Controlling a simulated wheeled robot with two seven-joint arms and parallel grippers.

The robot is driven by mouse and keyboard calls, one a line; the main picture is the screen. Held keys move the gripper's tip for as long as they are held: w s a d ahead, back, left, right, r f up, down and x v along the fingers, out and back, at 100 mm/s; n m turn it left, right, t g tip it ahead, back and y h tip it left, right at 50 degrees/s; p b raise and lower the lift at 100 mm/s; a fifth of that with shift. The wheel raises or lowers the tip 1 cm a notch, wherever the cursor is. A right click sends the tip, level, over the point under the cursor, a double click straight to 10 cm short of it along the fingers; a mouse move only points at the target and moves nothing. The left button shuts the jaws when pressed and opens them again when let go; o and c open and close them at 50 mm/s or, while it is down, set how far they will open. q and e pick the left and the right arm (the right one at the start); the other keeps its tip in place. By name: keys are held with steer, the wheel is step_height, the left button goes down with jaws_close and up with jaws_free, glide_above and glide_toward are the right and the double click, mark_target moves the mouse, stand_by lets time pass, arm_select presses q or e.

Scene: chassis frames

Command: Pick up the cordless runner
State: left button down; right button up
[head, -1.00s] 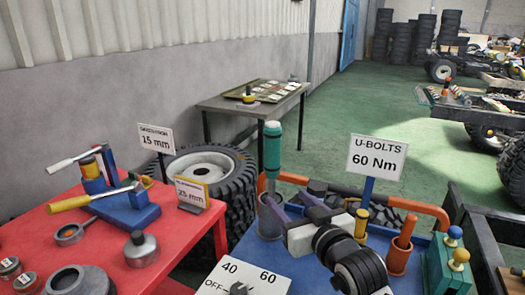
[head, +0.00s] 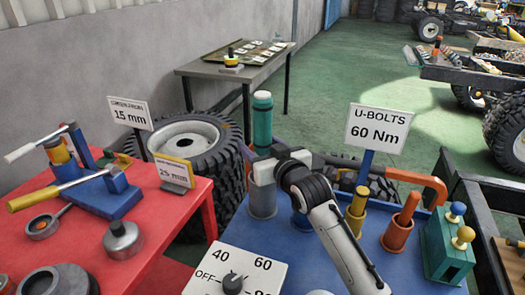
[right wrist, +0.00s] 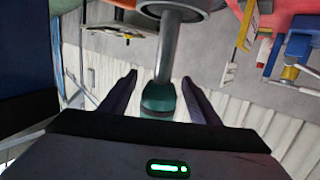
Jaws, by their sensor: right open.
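The cordless runner, which I take to be the upright teal-topped tool (head: 262,125), stands in a grey cup holder (head: 262,202) on the blue table. In the right wrist view its grey shaft (right wrist: 180,48) and teal end (right wrist: 161,98) appear upside down. My right gripper (right wrist: 159,79) is open, one dark finger on each side of the tool in that view; neither finger visibly touches it. In the head view the right gripper's white body (head: 280,166) is beside the tool's lower part; its fingers are mostly hidden. My left gripper is not in view.
A red table (head: 165,215) with tools stands left.

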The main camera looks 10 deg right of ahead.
steer(key=shift+x, duration=0.95)
jaws_close()
steer(key=shift+r, duration=0.25)
steer(key=shift+r, duration=0.1)
